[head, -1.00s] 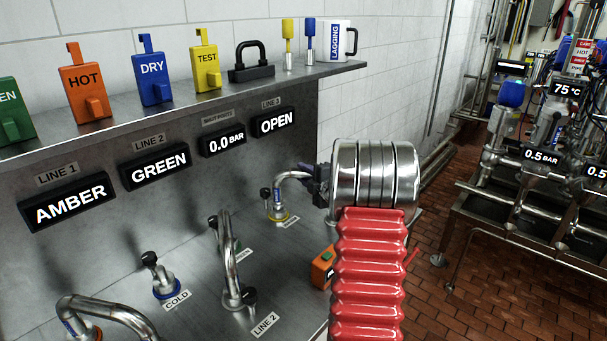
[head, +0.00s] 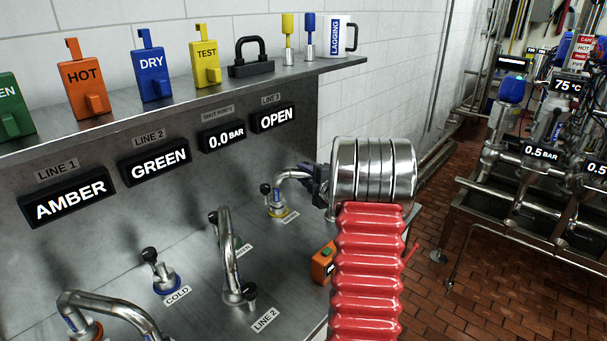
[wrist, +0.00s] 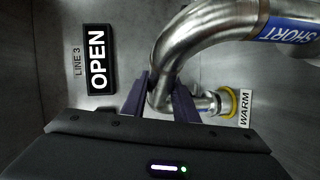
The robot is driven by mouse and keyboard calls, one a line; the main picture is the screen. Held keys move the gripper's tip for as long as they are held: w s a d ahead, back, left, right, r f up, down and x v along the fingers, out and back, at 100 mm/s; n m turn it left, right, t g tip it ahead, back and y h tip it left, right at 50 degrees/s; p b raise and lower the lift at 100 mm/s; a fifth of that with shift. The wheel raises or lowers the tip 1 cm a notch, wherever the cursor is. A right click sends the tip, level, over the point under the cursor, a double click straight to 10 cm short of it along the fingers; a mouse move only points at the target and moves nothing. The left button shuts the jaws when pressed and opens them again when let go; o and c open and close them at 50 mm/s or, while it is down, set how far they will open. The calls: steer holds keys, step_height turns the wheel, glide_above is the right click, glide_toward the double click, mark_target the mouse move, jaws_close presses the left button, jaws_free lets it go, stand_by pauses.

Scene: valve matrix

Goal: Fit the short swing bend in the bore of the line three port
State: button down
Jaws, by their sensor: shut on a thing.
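The short swing bend (head: 292,174) is a shiny steel curved pipe with a blue SHORT label, which shows large in the wrist view (wrist: 205,25). My gripper (head: 316,186) is shut on the bend; its dark fingers (wrist: 165,97) straddle the pipe in the wrist view. The labelled leg points down in the head view, just over a yellow-ringed port (head: 279,215), marked WARM in the wrist view (wrist: 229,102). I cannot tell whether the leg touches it. The LINE 3 display (head: 273,118) reads OPEN. The line three port's bore is not visible; my arm hides part of the panel.
Other bends stand at the line 2 port (head: 232,260) and at lower left (head: 105,300). A black-knobbed blue-ringed COLD port (head: 165,282) lies between them. An orange box (head: 322,264) sits below my gripper. A shelf (head: 130,105) of tags runs above the panel.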

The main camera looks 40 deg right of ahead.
steer(key=shift+f, duration=0.35)
steer(key=c, duration=1.3)
jaws_free()
steer(key=shift+c, duration=0.2)
steer(key=shift+f, duration=0.15)
steer(key=shift+s, duration=0.1)
steer(key=v, duration=1.3)
steer(key=shift+s, duration=0.3)
steer(key=shift+a, duration=0.1)
step_height(320, 180, up, 8)
stand_by(0.6)
